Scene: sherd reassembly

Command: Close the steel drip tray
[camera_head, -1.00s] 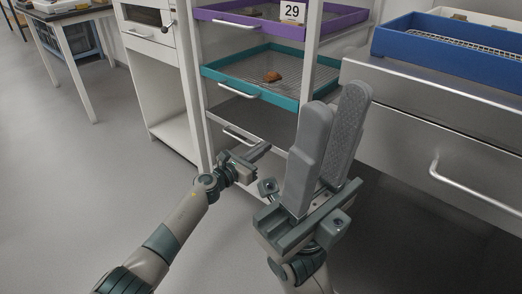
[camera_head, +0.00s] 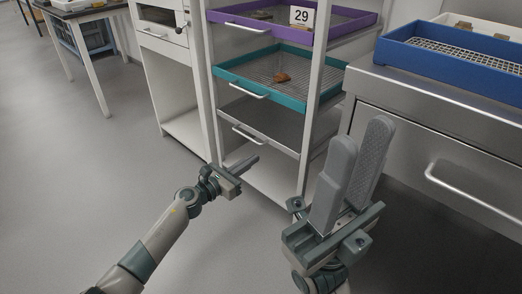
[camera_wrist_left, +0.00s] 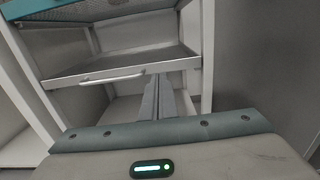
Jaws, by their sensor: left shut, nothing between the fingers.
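The steel drip tray (camera_head: 268,122) is the grey tray below the teal tray in the white rack. Its front handle (camera_head: 250,134) faces me, and its front edge looks roughly in line with the rack posts. In the left wrist view the steel drip tray (camera_wrist_left: 135,66) spans the rack with its bar handle (camera_wrist_left: 111,79). My left gripper (camera_head: 253,160) is shut and empty, low in front of the tray. In the wrist view its fingers (camera_wrist_left: 157,82) point at the front edge right of the handle; contact is unclear. My right gripper (camera_head: 360,150) is open and empty.
The teal tray (camera_head: 240,86) with a brown sherd (camera_head: 282,78) sits above, and a purple tray (camera_head: 236,20) marked 29 is higher. A steel counter (camera_head: 440,95) with a blue tray (camera_head: 450,62) stands at right. Floor is free at left.

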